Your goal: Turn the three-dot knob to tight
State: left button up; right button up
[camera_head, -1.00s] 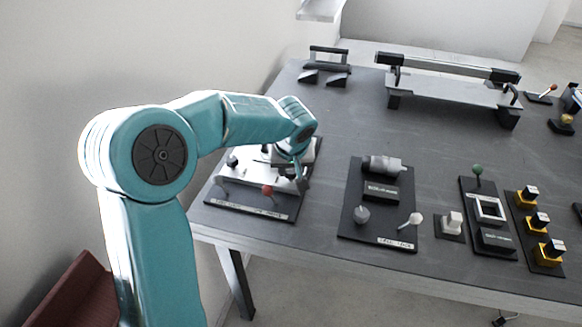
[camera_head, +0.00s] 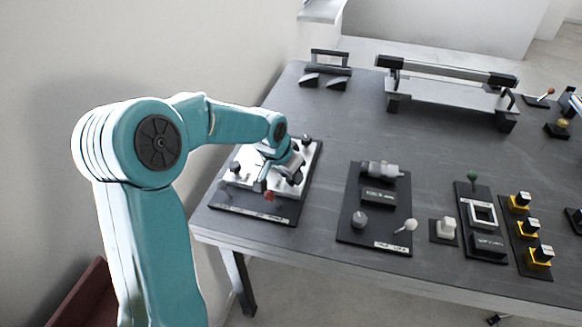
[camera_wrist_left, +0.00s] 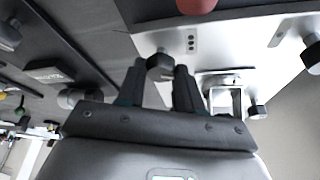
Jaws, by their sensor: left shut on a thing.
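The white plate (camera_head: 240,183) sits on a dark base board at the left of the table, with dark knobs near its corners. My left gripper (camera_head: 264,184) is low over the plate's near part, close to a red ball (camera_head: 270,196). In the left wrist view, my left gripper (camera_wrist_left: 161,80) is shut on a dark faceted knob (camera_wrist_left: 160,63). Three dark dots (camera_wrist_left: 191,42) mark the white plate beside this knob. The head view does not show the held knob clearly. My right gripper is in neither view.
Other dark knobs (camera_wrist_left: 258,112) and a raised square fitting (camera_wrist_left: 222,82) stand on the plate. To the right is a board with a grey cylinder (camera_head: 381,169) and a lever, then yellow-based switches (camera_head: 530,226). A long bar fixture (camera_head: 450,75) stands at the back.

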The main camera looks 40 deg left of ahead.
pick_arm(q)
jog(key=m+h, duration=0.1)
jog(key=m, duration=0.1)
jog(key=shift+a+m, duration=0.15)
jog(key=shift+m, duration=0.25)
jog(key=shift+m+g+h+b, duration=0.3)
jog(key=shift+m+h+b, duration=0.35)
jog(key=shift+m, duration=1.55)
jog(key=o, duration=1)
jog(key=shift+h, duration=0.25)
jog(key=shift+o, duration=0.2)
jog(key=p+v, duration=0.1)
jog(key=v, duration=1.5)
jog(key=shift+r+p, duration=0.25)
jog(key=shift+p, duration=0.1)
